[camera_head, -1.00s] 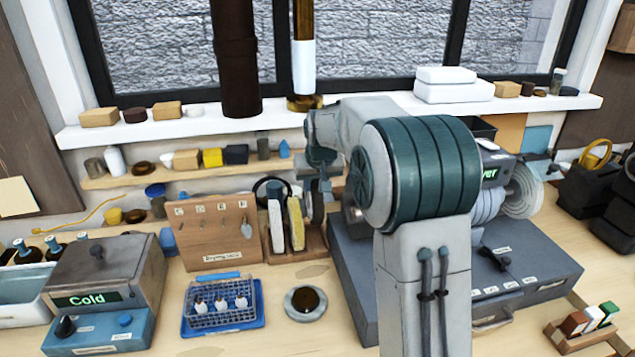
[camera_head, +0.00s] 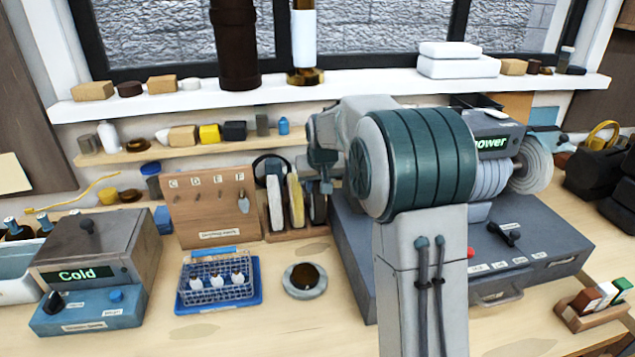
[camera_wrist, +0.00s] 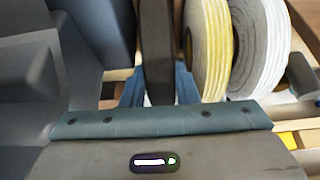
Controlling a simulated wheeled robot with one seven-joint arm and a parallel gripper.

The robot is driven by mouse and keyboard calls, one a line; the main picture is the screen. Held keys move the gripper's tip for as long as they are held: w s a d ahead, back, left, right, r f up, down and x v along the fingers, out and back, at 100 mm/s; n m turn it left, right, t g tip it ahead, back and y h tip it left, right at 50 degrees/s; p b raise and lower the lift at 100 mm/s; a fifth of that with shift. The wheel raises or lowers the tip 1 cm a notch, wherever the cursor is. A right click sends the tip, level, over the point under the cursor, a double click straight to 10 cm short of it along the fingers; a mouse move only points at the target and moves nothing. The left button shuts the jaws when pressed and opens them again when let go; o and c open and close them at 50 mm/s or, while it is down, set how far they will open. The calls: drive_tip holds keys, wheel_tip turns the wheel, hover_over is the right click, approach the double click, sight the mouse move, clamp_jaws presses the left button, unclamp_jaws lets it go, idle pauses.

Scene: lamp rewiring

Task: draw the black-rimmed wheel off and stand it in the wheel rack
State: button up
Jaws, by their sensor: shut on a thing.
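My gripper (camera_wrist: 158,92) is shut on the dark-rimmed wheel (camera_wrist: 157,45), which stands upright between the two fingers in the wrist view. In the head view the wheel (camera_head: 318,207) shows as a thin dark disc at the right end of the wooden wheel rack (camera_head: 287,236). It is beside the yellow-edged wheel (camera_head: 296,202), with a white wheel (camera_head: 275,203) further left. Whether the held wheel's lower edge rests in the rack cannot be told. My arm hides part of the gripper and the area to its right.
The grey machine (camera_head: 345,245) marked "Power" stands close on the right, with a pale ribbed wheel (camera_head: 532,165) at its right end. A wooden hook board (camera_head: 212,212) stands left of the rack. A round dish (camera_head: 305,281) and a blue tray (camera_head: 218,303) lie in front.

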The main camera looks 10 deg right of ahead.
drive_tip(key=o, duration=0.9)
drive_tip(key=shift+o, duration=0.2)
drive_tip(key=shift+r, duration=0.1)
drive_tip(key=v, duration=1.2)
drive_tip(key=s+f, duration=0.4)
drive_tip(key=s, duration=0.6)
drive_tip(key=s+f+g, duration=0.1)
drive_tip(key=s+f, duration=0.3)
drive_tip(key=s, duration=0.7)
drive_tip(key=s+f+g, duration=0.1)
drive_tip(key=s+f, duration=0.2)
drive_tip(key=s, duration=0.7)
drive_tip(key=shift+s+f+b, duration=0.15)
drive_tip(key=shift+f+b, duration=0.25)
drive_tip(key=shift+b, duration=0.05)
